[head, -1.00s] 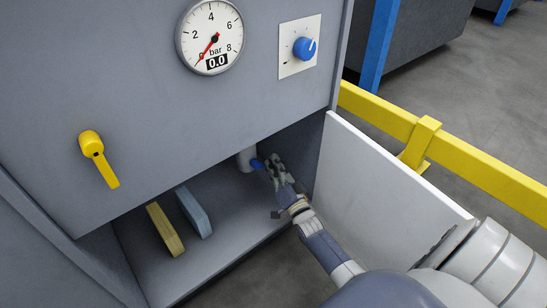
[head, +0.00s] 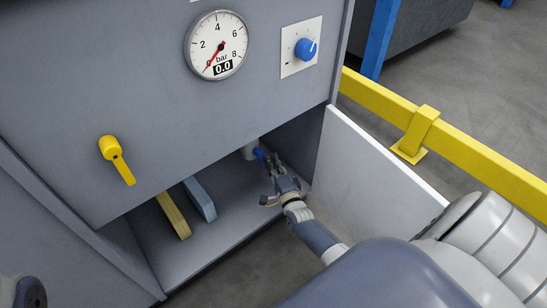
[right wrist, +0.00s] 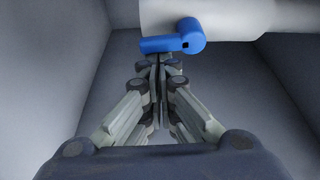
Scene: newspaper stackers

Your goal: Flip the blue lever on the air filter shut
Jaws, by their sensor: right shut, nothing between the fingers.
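The air filter is a white cylinder (head: 249,152) at the back of the open lower compartment, mostly in shade. Its blue lever (head: 259,154) shows small in the head view. In the right wrist view the lever (right wrist: 188,38) has a round pivot on the white body (right wrist: 230,18) and an arm pointing left, across the pipe's lower edge. My right gripper (head: 268,162) reaches into the compartment from the right. In the wrist view its fingers (right wrist: 157,62) are together and empty, just below the lever's arm; whether they touch it I cannot tell. My left gripper is not in view.
A yellow panel (head: 173,215) and a blue-grey panel (head: 200,200) stand left on the compartment floor. Above are a gauge (head: 217,45) reading 0.0, a blue knob (head: 305,49) and a yellow handle (head: 116,160).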

